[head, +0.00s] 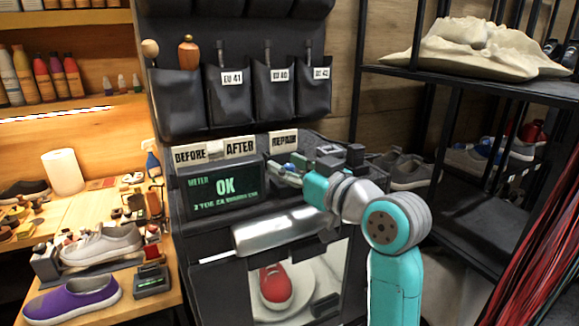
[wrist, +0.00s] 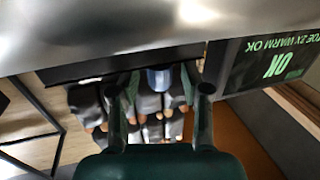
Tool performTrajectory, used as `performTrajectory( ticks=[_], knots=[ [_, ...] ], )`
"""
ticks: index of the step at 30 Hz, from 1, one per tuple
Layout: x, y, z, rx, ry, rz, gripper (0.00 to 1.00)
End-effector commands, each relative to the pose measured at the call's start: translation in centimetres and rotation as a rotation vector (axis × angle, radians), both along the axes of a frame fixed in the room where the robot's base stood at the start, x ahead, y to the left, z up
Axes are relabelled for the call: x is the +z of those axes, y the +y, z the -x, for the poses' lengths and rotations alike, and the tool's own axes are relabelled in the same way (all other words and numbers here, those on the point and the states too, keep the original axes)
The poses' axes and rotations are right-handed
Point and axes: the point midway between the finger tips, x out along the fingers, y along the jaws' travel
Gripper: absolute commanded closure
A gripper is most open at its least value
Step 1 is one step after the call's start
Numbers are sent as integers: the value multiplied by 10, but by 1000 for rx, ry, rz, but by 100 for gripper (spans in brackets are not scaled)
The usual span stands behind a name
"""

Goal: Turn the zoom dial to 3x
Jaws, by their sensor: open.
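My gripper (wrist: 162,84) is open in the wrist view, its two dark green fingers apart. A small blue rounded part (wrist: 158,78) shows between the fingertips; I cannot tell whether it is the zoom dial or whether the fingers touch it. In the head view my arm reaches to the machine just right of the meter screen (head: 224,187), and the fingertips are hard to make out. The screen reads OK in green; in the wrist view it is upside down (wrist: 275,62) and its small line includes "2X WARM OK". No dial is clearly visible in the head view.
A silver rounded cover (head: 272,232) crosses the machine's front, above a window with a red shoe (head: 275,284). Dark pouches (head: 228,92) hang above. A black rack (head: 470,85) stands right. The wooden bench at left holds a purple shoe (head: 72,298) and a grey shoe (head: 102,244).

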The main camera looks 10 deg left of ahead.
Motion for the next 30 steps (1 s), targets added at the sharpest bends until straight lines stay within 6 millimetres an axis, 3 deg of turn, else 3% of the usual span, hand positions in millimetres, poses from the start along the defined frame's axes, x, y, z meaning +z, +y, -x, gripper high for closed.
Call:
performTrajectory(
  ticks=[5,9,11,22,30],
  knots=[
    [0,0,0,0,0,0,53],
    [0,0,0,0,0,0,88],
    [0,0,0,0,0,0,100],
    [0,0,0,-28,-1,1,100],
    [0,2,2,-167,-1,0,100]
  ],
)
